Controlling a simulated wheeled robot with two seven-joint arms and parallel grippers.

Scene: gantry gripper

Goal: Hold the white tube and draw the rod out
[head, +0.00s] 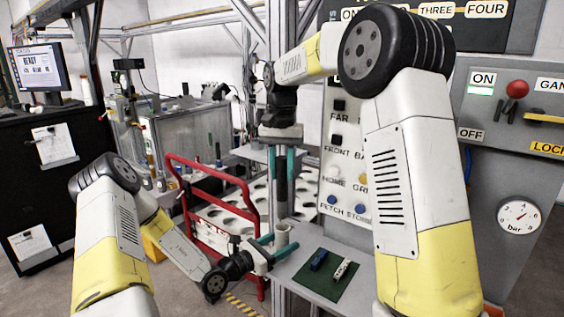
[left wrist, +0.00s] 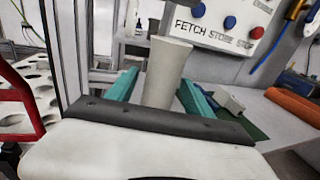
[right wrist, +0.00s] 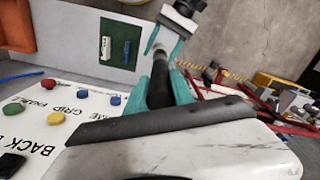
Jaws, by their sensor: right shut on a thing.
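My right gripper (head: 281,170) points down above the tube. Its teal fingers are shut on the dark rod (head: 281,192), which also shows in the right wrist view (right wrist: 160,80). The rod hangs about upright. Its lower end appears just above the tube's mouth, and the left wrist view shows no rod in the mouth.
A green mat (head: 325,272) with a blue piece (head: 318,260) and a white piece (head: 342,269) lies right of the tube. A button panel (head: 345,150) stands behind it. A red-railed cart (head: 215,190) is at the left. My right arm covers much of the right side.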

